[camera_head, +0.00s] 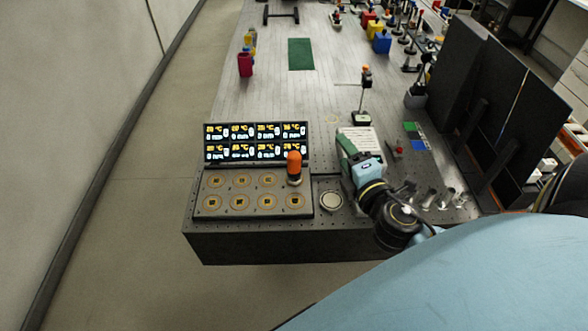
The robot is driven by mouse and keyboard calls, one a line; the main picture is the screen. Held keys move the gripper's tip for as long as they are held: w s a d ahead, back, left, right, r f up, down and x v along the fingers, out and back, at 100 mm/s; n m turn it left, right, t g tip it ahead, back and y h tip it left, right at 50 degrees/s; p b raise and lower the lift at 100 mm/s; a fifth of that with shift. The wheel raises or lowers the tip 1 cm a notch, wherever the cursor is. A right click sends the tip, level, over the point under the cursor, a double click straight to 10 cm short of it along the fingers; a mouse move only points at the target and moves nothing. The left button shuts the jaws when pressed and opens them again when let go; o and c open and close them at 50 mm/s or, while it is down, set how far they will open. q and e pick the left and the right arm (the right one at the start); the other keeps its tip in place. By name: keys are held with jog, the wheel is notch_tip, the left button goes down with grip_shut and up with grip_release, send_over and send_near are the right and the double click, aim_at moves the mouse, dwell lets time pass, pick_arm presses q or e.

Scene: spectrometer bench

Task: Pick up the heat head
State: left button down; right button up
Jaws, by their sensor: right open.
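The heat head is most likely the orange-topped piece (294,165) with a dark lower part, standing upright on the back right part of the grey heater block (237,198). My right gripper (345,162) is to the right of it, over the bench, and apart from it. It is open; nothing shows held in it, though its fingers are small and partly hidden by my wrist. My left gripper is out of view.
A display panel (255,142) with several lit readouts stands behind the block. A round pale disc (330,200) lies between block and arm. A post with an orange top (366,90) stands behind my gripper. Dark upright panels (490,100) bound the right side.

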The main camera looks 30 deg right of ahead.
jog(key=w+a+n+t+y, duration=0.1)
jog(key=w+a+n+y, duration=0.15)
jog(key=n+y, duration=0.7)
jog(key=n+g, duration=0.5)
jog(key=n, duration=0.9)
send_near(299, 170)
jog(key=shift+w+m+y, duration=0.25)
jog(key=shift+w, duration=0.05)
jog(key=shift+f, duration=0.2)
jog(key=x, duration=0.8)
jog(key=shift+b+x, duration=0.3)
jog(key=shift+x, duration=2.3)
jog(key=shift+d+f, duration=0.15)
jog(key=c, duration=1.2)
grip_shut()
